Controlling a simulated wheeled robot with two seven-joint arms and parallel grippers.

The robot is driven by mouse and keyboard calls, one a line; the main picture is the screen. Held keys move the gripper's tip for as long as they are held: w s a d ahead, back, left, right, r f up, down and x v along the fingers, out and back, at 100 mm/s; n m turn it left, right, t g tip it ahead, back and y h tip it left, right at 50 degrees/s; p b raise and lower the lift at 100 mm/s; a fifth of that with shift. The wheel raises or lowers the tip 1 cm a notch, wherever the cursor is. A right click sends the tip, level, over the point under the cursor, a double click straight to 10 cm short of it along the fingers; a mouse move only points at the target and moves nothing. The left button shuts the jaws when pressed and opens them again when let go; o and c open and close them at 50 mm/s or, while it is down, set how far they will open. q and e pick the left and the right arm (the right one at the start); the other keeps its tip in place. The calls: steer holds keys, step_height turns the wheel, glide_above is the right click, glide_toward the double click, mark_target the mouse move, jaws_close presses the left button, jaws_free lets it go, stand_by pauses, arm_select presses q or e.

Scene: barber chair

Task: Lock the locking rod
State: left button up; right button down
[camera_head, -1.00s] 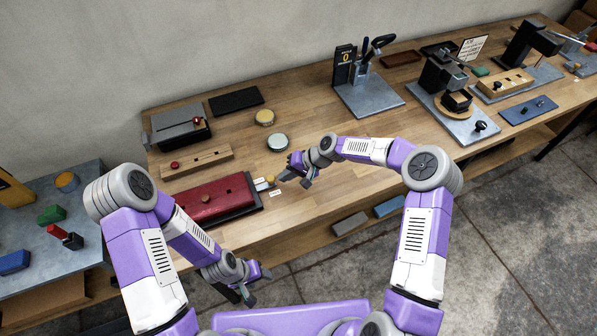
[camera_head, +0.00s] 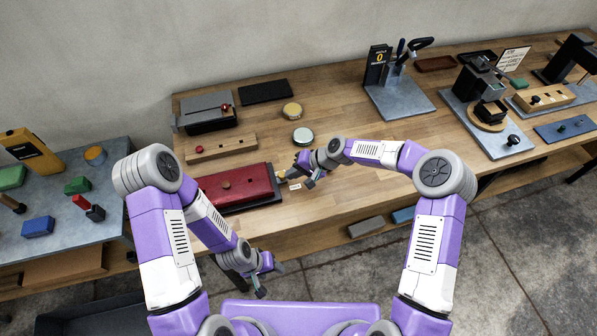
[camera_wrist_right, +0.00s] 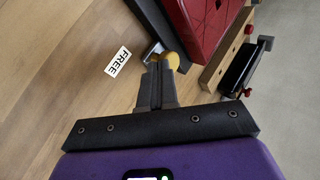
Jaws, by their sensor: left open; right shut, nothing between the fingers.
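The rod's shaft is hidden. A white label reading FREE (camera_wrist_right: 118,61) lies on the table beside the gripper. My left gripper (camera_head: 268,276) is open and empty in front of the table's edge.
A wooden strip with a red knob (camera_head: 220,148) and a dark grey device (camera_head: 208,112) lie behind the box. Two round tins (camera_head: 303,136) stand behind my right gripper. A side table (camera_head: 60,210) with coloured blocks is at left. The table's middle is mostly clear.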

steer(key=d, duration=0.3)
steer(key=d+r, duration=0.1)
steer(key=shift+s+d, duration=0.25)
steer(key=shift+s, duration=0.05)
steer(key=v, duration=0.9)
steer(key=shift+r, duration=0.15)
